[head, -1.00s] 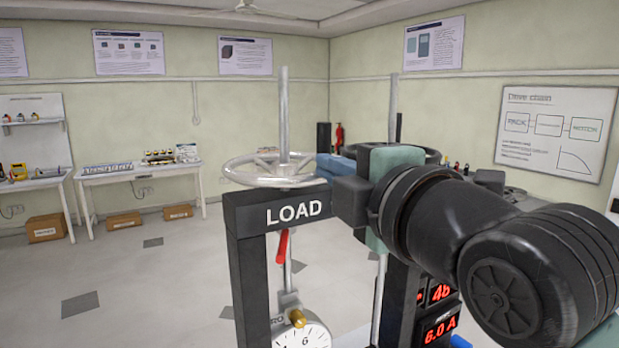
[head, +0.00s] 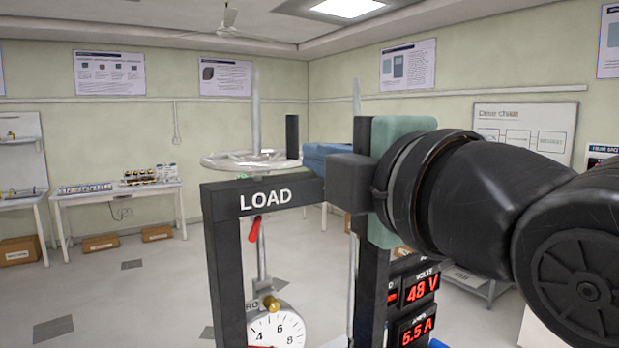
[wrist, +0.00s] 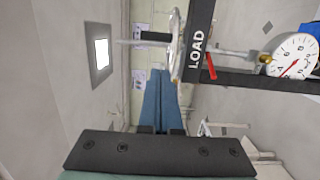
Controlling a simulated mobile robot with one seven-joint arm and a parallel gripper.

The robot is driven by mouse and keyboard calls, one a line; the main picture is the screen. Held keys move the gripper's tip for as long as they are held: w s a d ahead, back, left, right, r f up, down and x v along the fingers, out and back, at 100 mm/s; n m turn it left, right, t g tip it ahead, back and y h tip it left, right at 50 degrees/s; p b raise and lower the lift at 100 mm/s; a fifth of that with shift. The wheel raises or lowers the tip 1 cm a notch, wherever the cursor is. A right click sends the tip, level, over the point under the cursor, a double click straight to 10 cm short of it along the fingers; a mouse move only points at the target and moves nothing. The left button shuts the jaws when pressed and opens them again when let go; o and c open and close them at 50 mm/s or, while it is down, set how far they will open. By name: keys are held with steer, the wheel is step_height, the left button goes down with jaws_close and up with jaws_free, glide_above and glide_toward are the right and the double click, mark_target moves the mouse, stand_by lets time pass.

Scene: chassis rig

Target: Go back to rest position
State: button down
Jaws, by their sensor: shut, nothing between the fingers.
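My gripper (head: 338,182) is at the middle of the head view, with dark finger blocks and a teal hand. It is shut and empty. It overlaps the right end of the black LOAD frame (head: 222,200) in the picture; I cannot tell how close they are. In the wrist view, the dark bar of my gripper (wrist: 160,132) lies along the bottom, and the LOAD frame (wrist: 197,40) stands at the upper right. My arm runs off to the right in the head view.
The LOAD frame carries a handwheel (head: 250,159), a red lever (head: 254,229) and a round dial (head: 277,331). A red digital readout (head: 418,290) sits below my gripper. Benches (head: 115,190) line the left wall; open floor lies between.

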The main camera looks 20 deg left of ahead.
steer(key=s+d+f+m+t+h+b, duration=0.1)
steer(key=s+d+m+t+h+b, duration=0.2)
steer(key=m, duration=1)
steer(key=s+d+f+m+t+h+b, duration=0.2)
steer(key=s+d+m+t+h+b, duration=0.2)
steer(key=m+t+h, duration=0.5)
steer(key=shift+s+d+m+t, duration=0.45)
steer(key=shift+s+m+t, duration=0.35)
steer(key=shift+m, duration=1.3)
stand_by(0.4)
